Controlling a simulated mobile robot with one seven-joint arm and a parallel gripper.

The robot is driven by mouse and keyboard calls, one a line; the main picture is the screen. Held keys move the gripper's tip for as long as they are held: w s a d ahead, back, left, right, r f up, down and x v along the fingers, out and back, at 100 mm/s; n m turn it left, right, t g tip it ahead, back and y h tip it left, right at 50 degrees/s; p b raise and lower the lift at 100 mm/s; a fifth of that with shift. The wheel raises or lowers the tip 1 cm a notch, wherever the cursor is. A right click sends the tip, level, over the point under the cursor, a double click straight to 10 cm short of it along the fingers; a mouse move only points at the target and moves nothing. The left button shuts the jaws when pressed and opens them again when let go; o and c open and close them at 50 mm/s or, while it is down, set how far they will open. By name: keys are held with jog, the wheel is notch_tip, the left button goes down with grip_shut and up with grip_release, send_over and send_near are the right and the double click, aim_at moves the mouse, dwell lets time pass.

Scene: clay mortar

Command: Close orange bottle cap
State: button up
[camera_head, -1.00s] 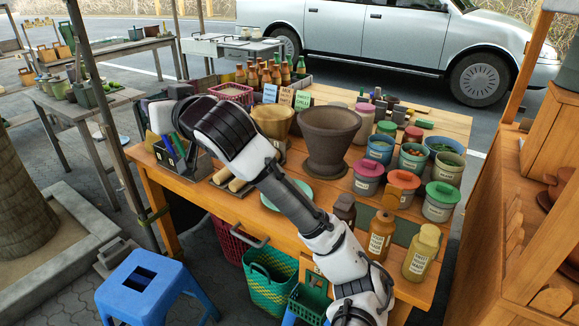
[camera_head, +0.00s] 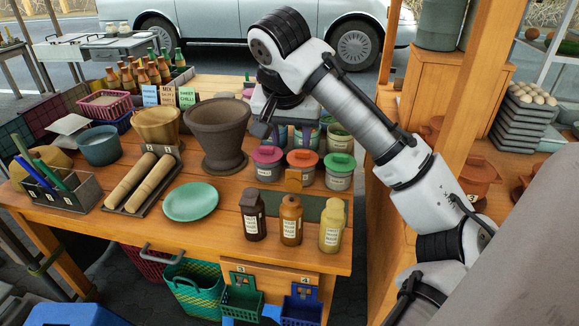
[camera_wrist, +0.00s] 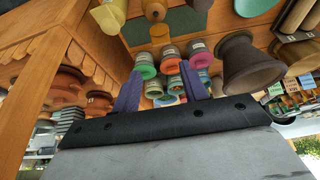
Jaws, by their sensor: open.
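The orange bottle (camera_head: 291,222) stands upright near the table's front edge, between a dark brown bottle (camera_head: 252,218) and a yellow bottle (camera_head: 332,228). An orange cap piece (camera_head: 293,179) shows raised above the bottle's top; how it joins the neck is unclear. The orange bottle also shows at the top of the wrist view (camera_wrist: 154,10), beside the yellow one. My gripper (camera_head: 294,134) is open and empty, above the lidded pots behind the bottles and apart from the orange bottle. Its two purple fingers show spread in the wrist view (camera_wrist: 160,68).
Pots with pink (camera_head: 267,155), orange (camera_head: 302,158) and green (camera_head: 340,161) lids stand behind the bottles. A big clay mortar (camera_head: 217,135) and a green plate (camera_head: 190,202) are to the left. A wooden post (camera_head: 470,120) and shelves rise at the right.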

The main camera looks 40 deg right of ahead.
aim_at(293, 171)
jog(key=p+x, duration=0.1)
jog(key=x, duration=1.1)
jog(key=shift+w+f, duration=0.2)
jog(key=shift+f, duration=0.15)
grip_shut()
